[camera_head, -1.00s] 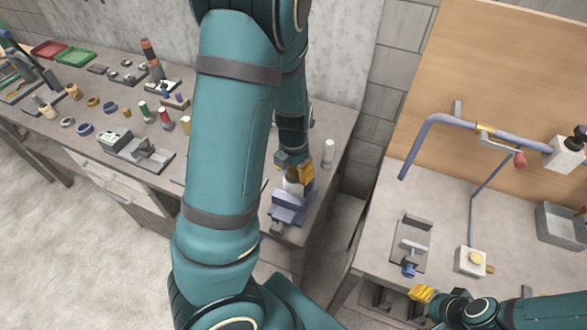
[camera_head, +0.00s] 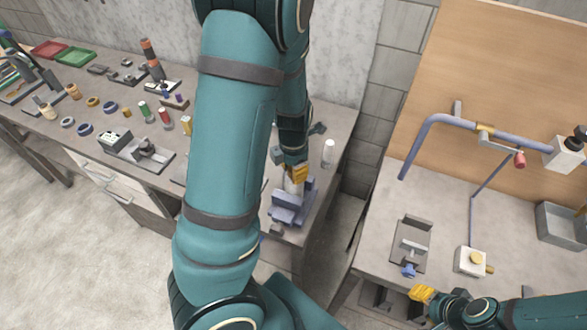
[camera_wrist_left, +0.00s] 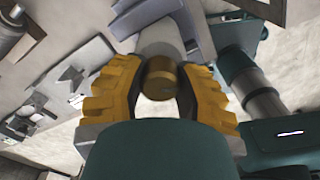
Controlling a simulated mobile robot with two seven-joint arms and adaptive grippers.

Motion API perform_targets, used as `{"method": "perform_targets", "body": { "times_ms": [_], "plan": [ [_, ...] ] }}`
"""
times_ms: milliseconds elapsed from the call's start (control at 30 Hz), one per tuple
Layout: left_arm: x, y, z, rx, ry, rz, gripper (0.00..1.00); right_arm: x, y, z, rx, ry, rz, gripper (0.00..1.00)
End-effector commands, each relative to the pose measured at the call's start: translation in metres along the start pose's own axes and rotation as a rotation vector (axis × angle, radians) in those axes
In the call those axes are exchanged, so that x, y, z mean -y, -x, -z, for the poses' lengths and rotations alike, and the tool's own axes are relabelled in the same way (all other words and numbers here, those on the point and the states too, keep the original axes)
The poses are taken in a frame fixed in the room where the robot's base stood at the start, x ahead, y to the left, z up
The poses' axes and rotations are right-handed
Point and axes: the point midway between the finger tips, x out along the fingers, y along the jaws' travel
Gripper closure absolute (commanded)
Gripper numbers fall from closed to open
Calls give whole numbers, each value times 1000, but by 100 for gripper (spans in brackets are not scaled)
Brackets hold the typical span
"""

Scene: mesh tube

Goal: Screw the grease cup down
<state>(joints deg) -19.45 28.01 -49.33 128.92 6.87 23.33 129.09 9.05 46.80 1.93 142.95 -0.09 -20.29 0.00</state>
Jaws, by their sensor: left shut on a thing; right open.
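The grease cup (camera_wrist_left: 160,80) is a short brass-coloured cylinder in the left wrist view, on the end of a pale round body (camera_wrist_left: 163,38). My left gripper (camera_wrist_left: 160,92) has its yellow fingers shut on either side of the cup. In the head view my left gripper (camera_head: 291,170) points down at the top of the pale upright body (camera_head: 293,186), which stands in a blue vice (camera_head: 290,207); the cup is hidden by the fingers there. My right gripper (camera_head: 421,293) is open and empty, near the front edge of the right bench.
A white bottle (camera_head: 328,153) stands right of the vice on the left bench. Several small parts and a grey fixture (camera_head: 140,152) lie further left. The right bench holds a clamp fixture (camera_head: 410,245), a white block (camera_head: 470,262) and a grey bin (camera_head: 560,226). A gap separates the benches.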

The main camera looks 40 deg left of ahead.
Motion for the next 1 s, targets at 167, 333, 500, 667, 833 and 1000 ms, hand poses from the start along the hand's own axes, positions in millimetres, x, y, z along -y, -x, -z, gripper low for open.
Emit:
{"method": "perform_targets", "body": {
  "times_ms": [167,333,500,667,833,1000],
  "plan": [
    [0,0,0,-1,-169,0,100,0,0,0,0,0,0,53],
    [0,0,0,0,-331,1,100,0,0,0,0,0,0,53],
    [0,0,0,-1,-493,1,100,0,0,0,0,0,0,53],
    [0,0,0,-1,-644,1,100,0,0,0,0,0,0,53],
    [0,0,0,0,-805,1,100,0,0,0,0,0,0,53],
    [0,0,0,0,-967,1,100,0,0,0,0,0,0,53]
  ]
}}
